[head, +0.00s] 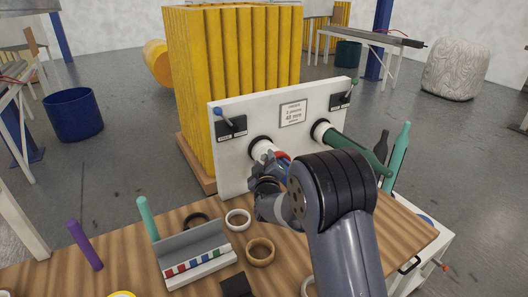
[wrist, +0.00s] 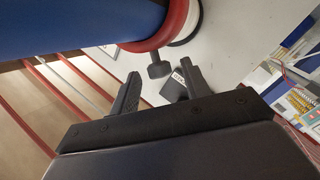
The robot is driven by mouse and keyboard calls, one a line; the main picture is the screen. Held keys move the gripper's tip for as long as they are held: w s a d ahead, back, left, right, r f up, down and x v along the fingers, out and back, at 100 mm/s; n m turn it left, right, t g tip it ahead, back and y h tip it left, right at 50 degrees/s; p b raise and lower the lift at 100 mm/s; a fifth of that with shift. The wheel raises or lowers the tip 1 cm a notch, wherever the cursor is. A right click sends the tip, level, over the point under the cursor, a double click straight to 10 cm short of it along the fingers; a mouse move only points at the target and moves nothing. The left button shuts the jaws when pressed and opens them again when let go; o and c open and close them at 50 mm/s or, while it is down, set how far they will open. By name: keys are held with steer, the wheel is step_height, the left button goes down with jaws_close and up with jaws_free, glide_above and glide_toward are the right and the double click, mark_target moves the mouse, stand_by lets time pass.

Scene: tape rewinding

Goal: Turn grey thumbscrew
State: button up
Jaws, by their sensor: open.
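The grey thumbscrew (wrist: 157,66) shows in the wrist view as a small dark knob by a red collar (wrist: 170,28). My gripper (wrist: 160,70) is open, and the knob lies between its fingertips in that picture. I cannot tell whether either finger touches it. A large blue roll (wrist: 70,22) fills the upper left of the wrist view. In the head view my gripper (head: 264,184) is in front of the left spindle (head: 263,148) of the white panel (head: 237,176). The thumbscrew is hidden there, with only bits of red and blue beside my gripper.
A green roll (head: 352,148) sticks out from the panel's right spindle. The wooden bench (head: 200,207) holds a grey rack (head: 194,254), a white ring (head: 237,219), a brown ring (head: 260,251), a teal post (head: 148,218) and a purple post (head: 85,245). Dark bottles (head: 397,152) stand at right.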

mark_target(263, 155)
steer(key=shift+w+a+p, duration=0.15)
steer(key=shift+w+p, duration=0.1)
steer(key=shift+w, duration=0.85)
steer(key=shift+w+a+p, duration=0.15)
steer(key=shift+w+p, duration=0.05)
steer(key=shift+w, duration=0.9)
steer(key=shift+c, duration=0.3)
jaws_close()
steer(key=shift+f+m+b, duration=0.1)
steer(key=shift+m+b, duration=0.2)
steer(key=shift+b, duration=0.3)
